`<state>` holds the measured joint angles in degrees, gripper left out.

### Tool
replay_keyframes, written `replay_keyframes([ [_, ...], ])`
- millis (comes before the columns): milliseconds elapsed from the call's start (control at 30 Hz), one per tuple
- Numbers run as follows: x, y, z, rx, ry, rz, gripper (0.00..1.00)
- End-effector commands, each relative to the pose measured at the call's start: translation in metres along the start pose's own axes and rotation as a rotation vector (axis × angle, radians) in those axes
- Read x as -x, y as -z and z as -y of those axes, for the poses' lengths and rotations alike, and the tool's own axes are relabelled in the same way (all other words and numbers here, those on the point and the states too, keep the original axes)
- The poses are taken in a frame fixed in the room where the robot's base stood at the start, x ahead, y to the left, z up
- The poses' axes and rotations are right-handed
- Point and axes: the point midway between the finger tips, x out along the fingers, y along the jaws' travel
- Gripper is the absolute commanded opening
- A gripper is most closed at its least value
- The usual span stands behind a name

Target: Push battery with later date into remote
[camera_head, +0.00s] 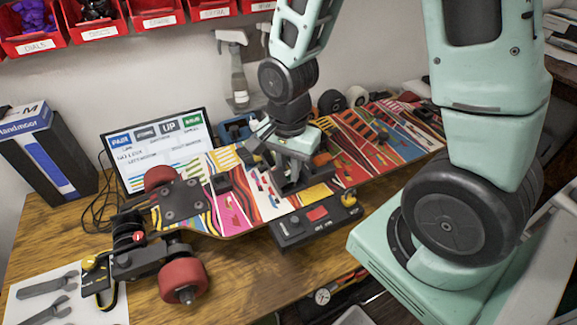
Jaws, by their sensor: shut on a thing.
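My gripper (290,190) points down over the middle of the patterned longboard deck (228,218). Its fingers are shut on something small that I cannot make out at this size. A black box (312,222) with a red panel and a yellow knob stands at the deck's front edge, just in front of my gripper. I cannot tell whether this box is the remote. No battery and no printed date can be made out.
The longboard lies across the wooden bench (215,288), with red wheels (184,280) at its left end. A monitor (157,150), a spray bottle (238,80) and a black box (45,150) stand behind. Wrenches (45,300) lie front left. Red bins (95,28) hang above.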

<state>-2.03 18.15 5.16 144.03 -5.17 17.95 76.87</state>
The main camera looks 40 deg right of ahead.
Motion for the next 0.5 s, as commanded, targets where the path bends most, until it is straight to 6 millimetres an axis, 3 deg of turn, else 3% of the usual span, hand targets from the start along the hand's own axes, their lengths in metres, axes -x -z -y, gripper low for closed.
replay_keyframes([
  [500,-0.0064,-0.0001,0.0000,0.000,0.000,0.000,0.00],
])
